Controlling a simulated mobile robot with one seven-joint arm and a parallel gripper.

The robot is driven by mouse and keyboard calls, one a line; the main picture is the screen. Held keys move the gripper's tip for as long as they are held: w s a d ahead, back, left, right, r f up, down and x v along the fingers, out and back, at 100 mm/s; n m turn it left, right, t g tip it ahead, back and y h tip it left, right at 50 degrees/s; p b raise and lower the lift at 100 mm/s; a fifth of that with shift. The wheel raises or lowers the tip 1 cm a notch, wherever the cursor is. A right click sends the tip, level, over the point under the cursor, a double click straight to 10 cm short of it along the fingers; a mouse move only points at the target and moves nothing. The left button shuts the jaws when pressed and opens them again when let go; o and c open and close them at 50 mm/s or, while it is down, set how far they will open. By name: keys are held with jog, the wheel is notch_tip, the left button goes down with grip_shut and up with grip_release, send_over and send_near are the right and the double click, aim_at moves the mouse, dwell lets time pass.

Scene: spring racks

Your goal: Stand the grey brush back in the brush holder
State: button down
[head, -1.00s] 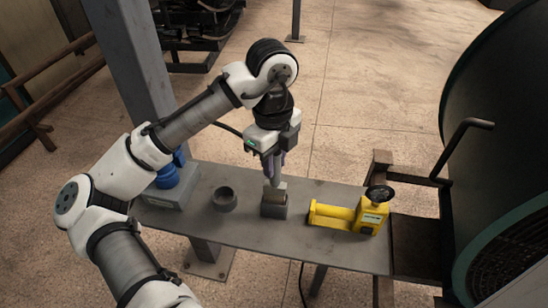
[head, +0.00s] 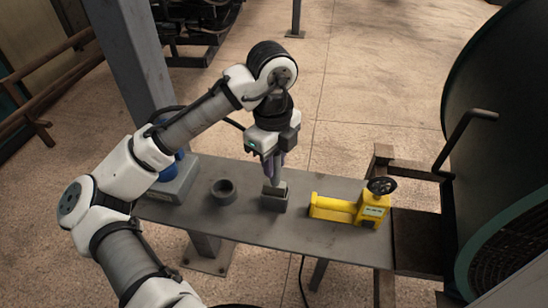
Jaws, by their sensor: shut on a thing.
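My gripper (head: 272,157) points straight down over the middle of the grey bench and is shut on the grey brush (head: 276,172). The brush hangs upright, and its upper part is partly hidden between the fingers. Its wider lower end is at the opening of a small square grey block, which looks like the brush holder (head: 273,204). The lower end appears partly inside it; how deep it sits and whether it touches the bottom cannot be told from this view.
The holder stands on a narrow grey bench (head: 246,228). A short dark round cup (head: 223,192) stands left of it. A yellow device with a black handwheel (head: 350,208) lies to the right. A grey box with a blue top (head: 172,182) is at the left end, by a steel post (head: 130,60).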

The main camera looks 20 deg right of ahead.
jog(key=shift+f, duration=0.6)
jog(key=c, duration=1.1)
grip_release()
jog(key=shift+r, duration=0.1)
notch_tip(320, 180, up, 14)
jog(key=shift+w+f+b, duration=0.1)
jog(key=shift+b, duration=0.5)
